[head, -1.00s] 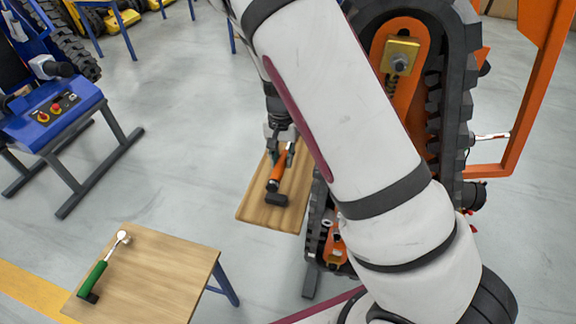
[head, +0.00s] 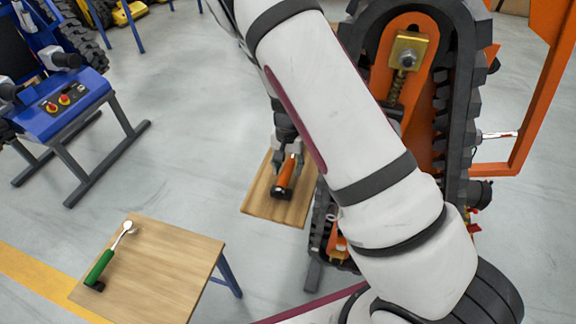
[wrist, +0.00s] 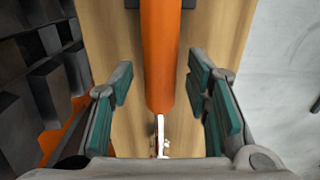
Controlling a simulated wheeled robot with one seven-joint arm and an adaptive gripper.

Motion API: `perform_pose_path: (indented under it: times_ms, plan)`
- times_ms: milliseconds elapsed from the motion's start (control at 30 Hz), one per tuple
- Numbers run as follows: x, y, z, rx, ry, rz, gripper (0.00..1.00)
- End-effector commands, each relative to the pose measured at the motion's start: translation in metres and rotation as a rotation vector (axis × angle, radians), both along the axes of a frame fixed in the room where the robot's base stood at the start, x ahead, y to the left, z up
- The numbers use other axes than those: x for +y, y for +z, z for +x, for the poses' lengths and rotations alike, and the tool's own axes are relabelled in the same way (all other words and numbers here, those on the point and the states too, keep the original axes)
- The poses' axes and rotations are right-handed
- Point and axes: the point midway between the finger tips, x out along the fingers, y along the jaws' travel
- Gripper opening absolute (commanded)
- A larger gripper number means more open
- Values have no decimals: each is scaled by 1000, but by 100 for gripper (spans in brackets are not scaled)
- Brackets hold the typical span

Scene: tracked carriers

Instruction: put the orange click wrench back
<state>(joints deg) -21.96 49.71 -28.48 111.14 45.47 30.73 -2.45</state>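The orange click wrench (head: 286,174) lies on a small wooden board (head: 261,200) beside the tracked carrier, its black end toward the bottom of the head view. In the wrist view its orange handle (wrist: 160,50) runs down the middle, with a thin metal shaft below it. My gripper (head: 287,160) is over the wrench. In the wrist view my gripper (wrist: 162,82) is open, with one teal-padded finger on each side of the handle and a gap on both sides. The wrench head is partly hidden by my gripper in the head view.
A green-handled wrench (head: 103,262) lies on a wooden table (head: 160,265) at lower left. The tracked carrier (head: 450,110) stands close on the right of the board. A blue control stand (head: 62,105) is at upper left. The floor between is clear.

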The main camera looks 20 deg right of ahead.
Motion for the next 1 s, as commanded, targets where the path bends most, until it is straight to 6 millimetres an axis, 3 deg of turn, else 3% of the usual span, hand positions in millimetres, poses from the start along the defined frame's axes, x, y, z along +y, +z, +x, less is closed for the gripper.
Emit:
perform_pose_path:
  times_ms: [267, 700, 1000]
  plan:
    - [1, 8, 1, -2, 1, 1, 44]
    - [1, 90, 1, -4, 1, 2, 44]
    - [0, 119, 0, -1, 0, 1, 44]
